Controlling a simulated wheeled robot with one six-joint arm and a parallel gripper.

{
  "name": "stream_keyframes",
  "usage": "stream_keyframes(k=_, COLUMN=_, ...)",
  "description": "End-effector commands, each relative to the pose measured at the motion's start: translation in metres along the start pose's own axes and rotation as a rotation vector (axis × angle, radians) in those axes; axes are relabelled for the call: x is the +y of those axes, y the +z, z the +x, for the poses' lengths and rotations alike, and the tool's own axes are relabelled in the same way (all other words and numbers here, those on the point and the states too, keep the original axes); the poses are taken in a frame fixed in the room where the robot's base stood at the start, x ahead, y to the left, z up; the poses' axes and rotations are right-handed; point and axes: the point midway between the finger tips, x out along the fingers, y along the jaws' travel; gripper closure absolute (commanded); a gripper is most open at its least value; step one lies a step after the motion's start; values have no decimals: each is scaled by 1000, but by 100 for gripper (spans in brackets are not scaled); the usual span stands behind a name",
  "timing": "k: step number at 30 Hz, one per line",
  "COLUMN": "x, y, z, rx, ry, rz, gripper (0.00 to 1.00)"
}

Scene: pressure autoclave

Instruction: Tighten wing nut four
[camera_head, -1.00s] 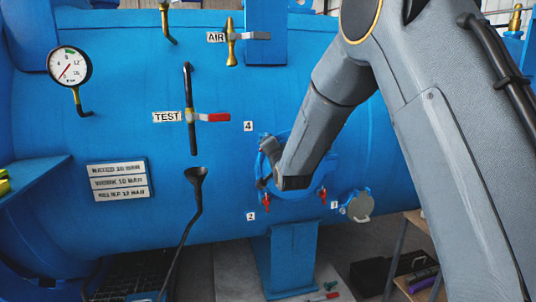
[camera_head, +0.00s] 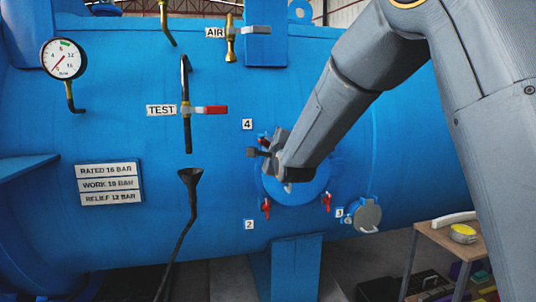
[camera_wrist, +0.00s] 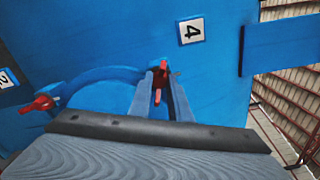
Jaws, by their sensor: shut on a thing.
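Wing nut four is a red wing nut (camera_wrist: 162,80) below the plate marked 4 (camera_wrist: 192,30) in the wrist view. My gripper (camera_wrist: 162,92) has one finger on each side of it and is shut on it; the fingers hide part of its stud. In the head view my gripper (camera_head: 264,152) is at the upper left of the round blue hatch cover (camera_head: 305,188), below the 4 plate (camera_head: 247,124). A bit of red (camera_head: 264,140) shows beside the fingers there.
Other red wing nuts sit at the hatch's lower left (camera_head: 266,208) and lower right (camera_head: 327,202). A red-handled TEST valve (camera_head: 212,109), a black funnel (camera_head: 190,178) and a gauge (camera_head: 64,59) are to the left. A small round cap (camera_head: 367,214) and a wooden bench (camera_head: 448,242) are at right.

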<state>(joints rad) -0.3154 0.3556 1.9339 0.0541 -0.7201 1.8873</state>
Motion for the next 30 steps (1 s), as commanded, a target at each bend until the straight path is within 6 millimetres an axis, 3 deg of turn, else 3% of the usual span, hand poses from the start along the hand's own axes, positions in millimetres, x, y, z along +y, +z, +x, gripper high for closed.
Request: stream_keyframes(k=30, x=5, y=-2, z=1, rx=0, ry=1, rz=933, gripper=100)
